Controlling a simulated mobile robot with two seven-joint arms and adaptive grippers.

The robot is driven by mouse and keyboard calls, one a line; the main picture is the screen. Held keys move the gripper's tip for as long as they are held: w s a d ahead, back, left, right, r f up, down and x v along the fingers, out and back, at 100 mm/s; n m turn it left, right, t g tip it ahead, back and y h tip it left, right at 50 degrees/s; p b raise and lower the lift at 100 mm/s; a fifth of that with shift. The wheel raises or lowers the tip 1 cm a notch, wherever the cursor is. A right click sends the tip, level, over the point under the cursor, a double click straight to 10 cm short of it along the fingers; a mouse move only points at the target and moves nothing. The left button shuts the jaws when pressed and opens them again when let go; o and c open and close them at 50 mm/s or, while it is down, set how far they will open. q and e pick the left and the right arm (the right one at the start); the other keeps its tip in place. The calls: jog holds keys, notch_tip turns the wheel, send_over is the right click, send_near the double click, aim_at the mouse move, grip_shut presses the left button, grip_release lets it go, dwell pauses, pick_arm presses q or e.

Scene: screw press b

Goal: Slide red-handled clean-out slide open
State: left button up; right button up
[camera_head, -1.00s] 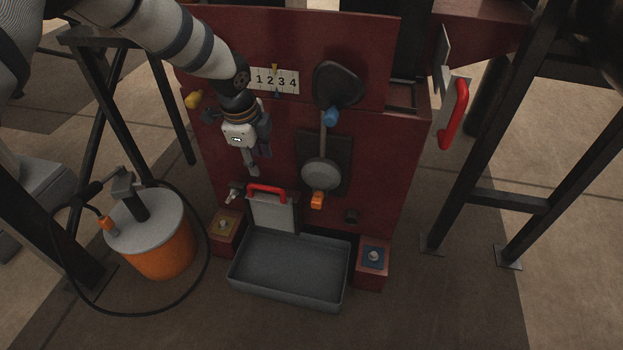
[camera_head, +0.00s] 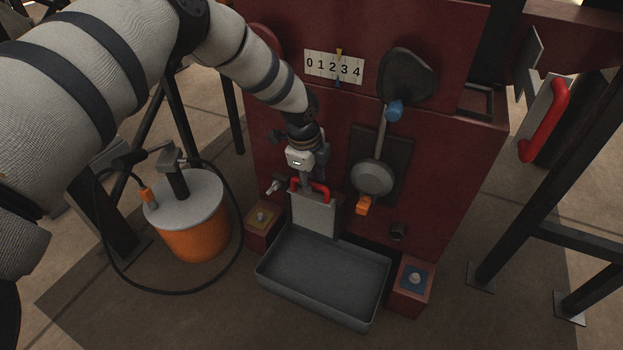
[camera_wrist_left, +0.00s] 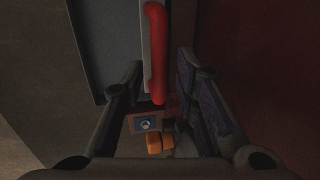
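The clean-out slide is an upright grey plate (camera_head: 315,216) at the foot of the dark red press body, behind the grey tray. Its red handle (camera_head: 324,190) runs along the plate's top edge. My left gripper (camera_head: 309,182) reaches down at the handle and hides part of it. In the left wrist view the red handle (camera_wrist_left: 156,60) lies between the two spread fingers (camera_wrist_left: 160,75), with a gap visible on each side. The left gripper looks open, and contact with the handle cannot be made out. My right gripper is not in view.
The grey tray (camera_head: 320,275) lies in front of the plate, between a yellow-topped block (camera_head: 262,218) and a blue-topped block (camera_head: 414,279). An orange drum (camera_head: 191,235) with a hose stands left. Another red handle (camera_head: 545,120) is at right. A lever with an orange tip (camera_head: 363,206) hangs nearby.

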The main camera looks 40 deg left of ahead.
pick_arm(q)
grip_shut()
jog(key=w+p+v, duration=0.1)
jog(key=p+v, duration=0.4)
jog(key=v, duration=0.3)
jog(key=shift+w+a+r, duration=0.2)
jog(key=shift+w+r, duration=0.2)
jog(key=shift+r, duration=0.15)
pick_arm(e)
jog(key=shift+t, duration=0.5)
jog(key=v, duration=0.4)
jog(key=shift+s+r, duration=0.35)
pick_arm(q)
jog(key=shift+o, duration=2)
grip_release()
jog(key=shift+f, duration=0.1)
